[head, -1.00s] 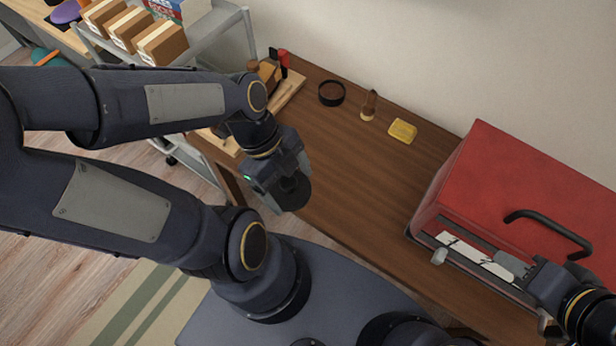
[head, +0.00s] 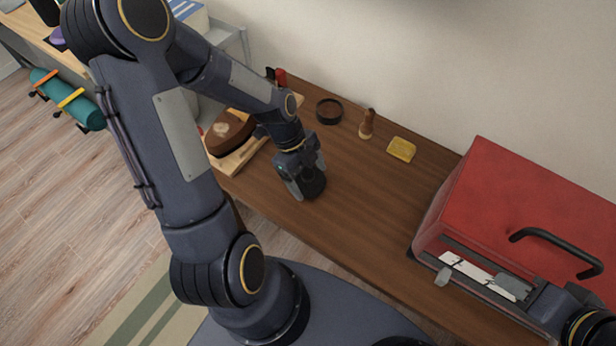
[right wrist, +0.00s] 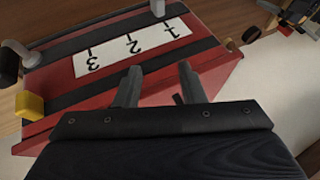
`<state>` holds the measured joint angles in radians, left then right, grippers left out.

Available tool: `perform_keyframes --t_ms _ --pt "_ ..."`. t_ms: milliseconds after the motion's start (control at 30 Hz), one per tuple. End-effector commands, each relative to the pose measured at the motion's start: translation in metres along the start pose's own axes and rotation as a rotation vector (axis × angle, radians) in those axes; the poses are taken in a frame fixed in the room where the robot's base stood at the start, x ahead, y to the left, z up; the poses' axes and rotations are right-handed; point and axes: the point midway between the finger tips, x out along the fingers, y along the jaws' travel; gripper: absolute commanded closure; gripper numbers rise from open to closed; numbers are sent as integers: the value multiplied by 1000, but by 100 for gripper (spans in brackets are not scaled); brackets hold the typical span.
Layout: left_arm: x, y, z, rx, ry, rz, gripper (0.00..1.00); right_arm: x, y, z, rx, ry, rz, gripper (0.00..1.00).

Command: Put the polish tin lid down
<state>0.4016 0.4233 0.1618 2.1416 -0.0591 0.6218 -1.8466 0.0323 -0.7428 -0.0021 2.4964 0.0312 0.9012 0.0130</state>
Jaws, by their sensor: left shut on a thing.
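My left gripper (head: 303,186) is shut on the dark round polish tin lid (head: 316,186). The lid is low over the left part of the brown table, near its front edge; I cannot tell whether it touches the wood. The open polish tin (head: 329,111), dark-rimmed with brown inside, stands farther back toward the wall. My right gripper (head: 514,287) is at the front of the red box; in the right wrist view its two fingers (right wrist: 159,84) are apart with nothing visible between them.
A wooden-handled brush (head: 367,124) and a yellow block (head: 401,150) stand right of the tin. A brown object lies on a wooden board (head: 240,160) at the left. The red box (head: 525,210) fills the right side. The table's middle (head: 375,210) is clear.

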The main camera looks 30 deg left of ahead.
Motion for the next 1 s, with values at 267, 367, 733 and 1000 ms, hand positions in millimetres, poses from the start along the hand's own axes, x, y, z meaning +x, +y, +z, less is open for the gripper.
perform_keyframes --t_ms 267,367,733,1000 --pt "10 0 4 2 0 -1 42 0 0 0 0 0 0 64" --pt "11 0 4 1 0 -1 42 1 0 0 0 0 0 64" --pt "13 0 5 1 0 -1 0 3 1 2 0 0 0 64" --pt "3 -1 4 0 -1 -4 0 -1 0 -1 0 0 0 64"
